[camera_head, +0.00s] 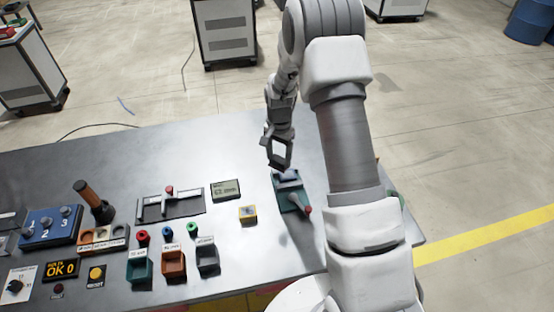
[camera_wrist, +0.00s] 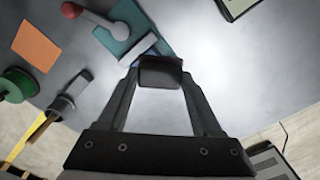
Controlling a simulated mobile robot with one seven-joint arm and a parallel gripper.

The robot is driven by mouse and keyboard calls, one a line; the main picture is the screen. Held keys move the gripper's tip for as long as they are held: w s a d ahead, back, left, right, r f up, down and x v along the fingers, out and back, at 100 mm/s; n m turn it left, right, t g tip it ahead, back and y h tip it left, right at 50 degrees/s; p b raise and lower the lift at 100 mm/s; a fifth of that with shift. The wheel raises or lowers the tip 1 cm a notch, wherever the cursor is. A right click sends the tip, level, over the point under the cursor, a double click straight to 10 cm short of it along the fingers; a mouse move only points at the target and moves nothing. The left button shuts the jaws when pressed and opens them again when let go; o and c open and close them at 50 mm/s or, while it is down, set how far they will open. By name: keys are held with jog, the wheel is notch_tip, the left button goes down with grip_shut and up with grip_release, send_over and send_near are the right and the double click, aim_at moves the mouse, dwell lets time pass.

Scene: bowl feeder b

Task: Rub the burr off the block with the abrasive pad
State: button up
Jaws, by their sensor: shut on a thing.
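My gripper (camera_head: 279,165) is shut, just above the far end of a teal clamp fixture (camera_head: 284,199) with a red-knobbed lever. In the wrist view its fingertips (camera_wrist: 160,73) close on a small thing, mostly hidden, with a dark red edge (camera_wrist: 178,62); I take it for the abrasive pad. A blue-grey block (camera_head: 288,175) sits in the fixture, right under the gripper. In the wrist view the fixture (camera_wrist: 108,42) is at the upper left, and the fingertips cover much of the block. I cannot make out the burr, or whether pad and block touch.
An orange square (camera_wrist: 37,46) lies flat on the table, near a green round thing (camera_wrist: 15,85). Small coloured bins (camera_head: 173,264) and control panels fill the table's left. The table's back is clear.

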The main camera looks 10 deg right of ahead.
jog(key=shift+r+p, duration=0.6)
jog(key=shift+r, duration=0.9)
